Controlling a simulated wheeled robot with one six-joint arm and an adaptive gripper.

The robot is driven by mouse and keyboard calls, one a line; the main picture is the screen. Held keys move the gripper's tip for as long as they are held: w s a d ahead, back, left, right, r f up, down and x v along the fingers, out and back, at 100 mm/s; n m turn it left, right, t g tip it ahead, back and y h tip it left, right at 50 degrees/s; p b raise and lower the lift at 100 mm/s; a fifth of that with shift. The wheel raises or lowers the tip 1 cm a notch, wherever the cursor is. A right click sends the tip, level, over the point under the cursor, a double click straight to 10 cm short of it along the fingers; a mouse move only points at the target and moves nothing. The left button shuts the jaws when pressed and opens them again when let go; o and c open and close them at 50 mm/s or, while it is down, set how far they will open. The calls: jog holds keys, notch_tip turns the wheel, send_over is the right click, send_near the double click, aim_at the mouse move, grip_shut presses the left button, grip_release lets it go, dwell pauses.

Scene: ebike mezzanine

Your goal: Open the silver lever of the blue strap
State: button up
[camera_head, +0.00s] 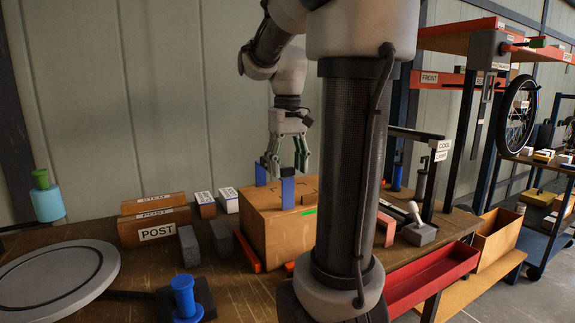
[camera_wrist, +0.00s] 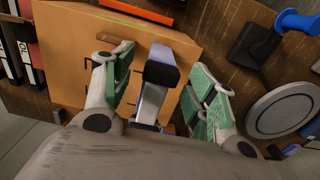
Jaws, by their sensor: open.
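A brown wooden box (camera_head: 262,238) stands on the workbench. A blue strap (camera_head: 288,192) shows at its front top edge, with another blue upright piece (camera_head: 260,173) behind. My gripper (camera_head: 287,164) is open above the box, pointing down. I cannot tell the depth between fingers and lever.
Left of the box are POST boxes (camera_head: 157,229), grey blocks (camera_head: 189,246) and a round grey plate (camera_head: 55,283). A blue spool (camera_head: 185,297) stands in front. A red tray (camera_head: 432,277) and a shelf with a wheel (camera_head: 517,113) are at right.

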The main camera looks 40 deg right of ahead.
jog(key=shift+a, duration=0.1)
grip_shut()
